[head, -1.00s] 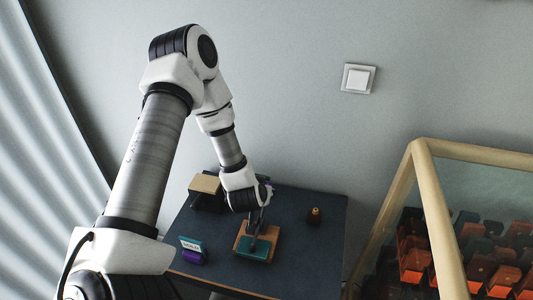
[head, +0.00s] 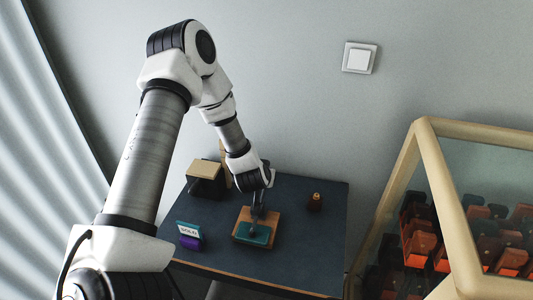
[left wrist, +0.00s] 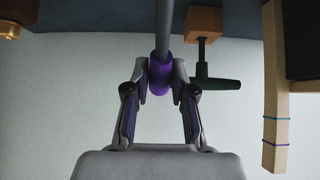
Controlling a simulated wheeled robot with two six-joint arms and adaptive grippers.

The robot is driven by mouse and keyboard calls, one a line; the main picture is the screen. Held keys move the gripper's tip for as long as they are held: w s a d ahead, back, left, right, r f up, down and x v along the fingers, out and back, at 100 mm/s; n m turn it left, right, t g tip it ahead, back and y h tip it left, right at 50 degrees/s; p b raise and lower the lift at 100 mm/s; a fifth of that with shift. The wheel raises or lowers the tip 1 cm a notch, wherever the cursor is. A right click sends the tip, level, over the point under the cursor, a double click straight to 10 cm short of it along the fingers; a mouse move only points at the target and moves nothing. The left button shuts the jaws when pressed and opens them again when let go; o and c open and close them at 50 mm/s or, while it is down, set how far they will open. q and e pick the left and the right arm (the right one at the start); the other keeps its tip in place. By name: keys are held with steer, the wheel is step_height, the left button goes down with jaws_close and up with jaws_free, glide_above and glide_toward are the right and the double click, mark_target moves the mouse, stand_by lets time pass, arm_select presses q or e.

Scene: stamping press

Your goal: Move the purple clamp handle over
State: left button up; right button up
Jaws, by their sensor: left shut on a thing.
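The purple clamp handle (left wrist: 160,80) shows in the left wrist view at the end of a grey bar (left wrist: 163,25). My left gripper (left wrist: 160,68) is shut on it, one finger on each side. In the head view my left gripper (head: 257,205) is above a wooden base (head: 238,234) bearing a teal plate (head: 253,240). The handle is mostly hidden there by my wrist. My right gripper is not in view.
A dark block with a beige top (head: 206,168) stands at the table's back left. A wood-framed glass case (head: 415,150) stands right of the table.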

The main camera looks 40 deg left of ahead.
arm_select(q)
steer(key=shift+s+d+r+p, duration=0.15)
steer(key=shift+s+r+p, duration=0.15)
steer(key=shift+r+p, duration=0.3)
steer(key=shift+s+d+r, duration=0.15)
steer(key=shift+s+r, duration=0.05)
steer(key=shift+r, duration=0.15)
steer(key=shift+s+r+p, duration=0.1)
steer(key=shift+s+p, duration=0.05)
steer(key=shift+p, duration=0.15)
steer(key=shift+d, duration=0.1)
